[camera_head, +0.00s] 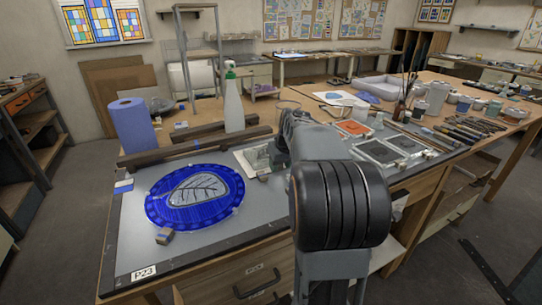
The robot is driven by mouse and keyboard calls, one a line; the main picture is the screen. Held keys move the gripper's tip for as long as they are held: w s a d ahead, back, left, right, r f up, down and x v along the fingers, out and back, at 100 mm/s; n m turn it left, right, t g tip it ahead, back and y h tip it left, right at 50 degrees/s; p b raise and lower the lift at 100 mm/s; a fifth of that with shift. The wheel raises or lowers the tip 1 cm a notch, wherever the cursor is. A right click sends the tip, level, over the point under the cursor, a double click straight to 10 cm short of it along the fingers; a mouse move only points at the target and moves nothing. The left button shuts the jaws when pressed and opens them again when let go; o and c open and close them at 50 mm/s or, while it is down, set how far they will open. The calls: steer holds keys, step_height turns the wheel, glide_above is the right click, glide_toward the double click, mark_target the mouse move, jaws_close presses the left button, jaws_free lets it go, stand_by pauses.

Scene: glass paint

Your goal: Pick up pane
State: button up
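A round pane (155,207), deep blue with a wavy-looking rim, lies flat on the grey work surface (135,240) at the left of the bench. Its pale middle bears a dark leaf-vein drawing. My arm rises at the centre right, and its large dark joint fills the foreground. The arm's far end is to the right of and beyond the pane, apart from it. My gripper's fingers are mostly hidden or too small to make out there, so I cannot tell their opening.
A small block (165,236) sits at the pane's front edge. Dark wooden bars (195,147), a blue paper roll (132,125) and a spray bottle (233,105) stand behind. Framed tiles (380,152), brushes and jars crowd the right.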

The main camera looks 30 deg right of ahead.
jaws_close()
steer(key=shift+r, duration=0.1)
stand_by(0.3)
